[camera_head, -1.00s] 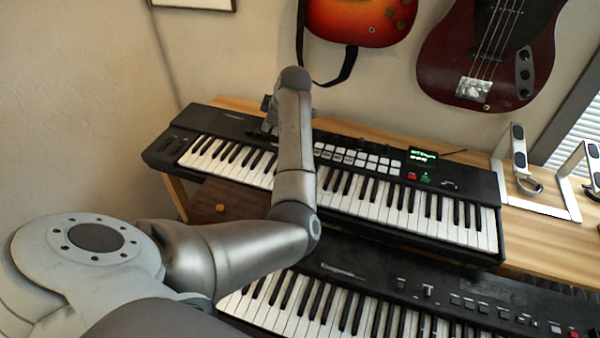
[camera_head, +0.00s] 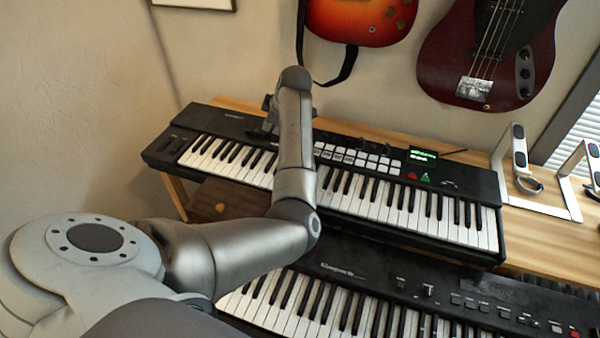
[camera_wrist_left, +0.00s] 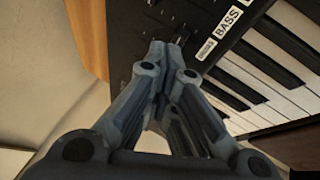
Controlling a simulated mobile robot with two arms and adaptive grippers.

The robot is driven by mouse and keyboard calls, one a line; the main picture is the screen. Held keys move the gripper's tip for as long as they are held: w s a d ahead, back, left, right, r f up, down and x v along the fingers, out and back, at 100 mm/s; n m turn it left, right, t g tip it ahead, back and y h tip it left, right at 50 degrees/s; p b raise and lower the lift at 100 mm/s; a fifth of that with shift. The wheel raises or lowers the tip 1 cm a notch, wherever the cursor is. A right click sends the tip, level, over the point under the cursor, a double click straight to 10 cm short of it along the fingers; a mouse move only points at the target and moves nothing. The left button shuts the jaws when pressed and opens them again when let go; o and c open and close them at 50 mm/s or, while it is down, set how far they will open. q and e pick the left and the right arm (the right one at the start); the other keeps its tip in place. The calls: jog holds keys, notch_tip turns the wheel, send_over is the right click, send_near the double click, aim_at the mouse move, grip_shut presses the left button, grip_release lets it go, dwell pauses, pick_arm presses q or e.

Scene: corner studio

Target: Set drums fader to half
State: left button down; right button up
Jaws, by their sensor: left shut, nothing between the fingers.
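The upper keyboard (camera_head: 470,182) stands on the wooden desk, with pads, a lit green screen and a row of white and black keys. In the left wrist view its black panel (camera_wrist_left: 135,18) carries a "BASS" label (camera_wrist_left: 228,22) and a smaller label (camera_wrist_left: 206,50), too blurred to read surely. A small dark fader cap (camera_wrist_left: 182,37) shows by my fingertips; whether they touch it I cannot tell. My left gripper (camera_wrist_left: 168,48) is shut and empty over the panel. In the head view the left gripper (camera_head: 268,115) is mostly hidden behind my arm.
A second keyboard (camera_head: 370,275) sits lower in front. Two guitars (camera_head: 490,60) hang on the wall behind. White stands (camera_head: 535,190) are on the desk (camera_head: 540,225) at the right. The wall is close on the left.

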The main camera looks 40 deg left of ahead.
pick_arm(q)
jog(key=shift+w+a, duration=0.15)
jog(key=shift+w, duration=0.45)
dwell(0.5)
jog(key=shift+r+p, duration=0.5)
jog(key=shift+r, duration=0.05)
notch_tip(320, 180, up, 7)
jog(key=p, duration=0.6)
dwell(0.3)
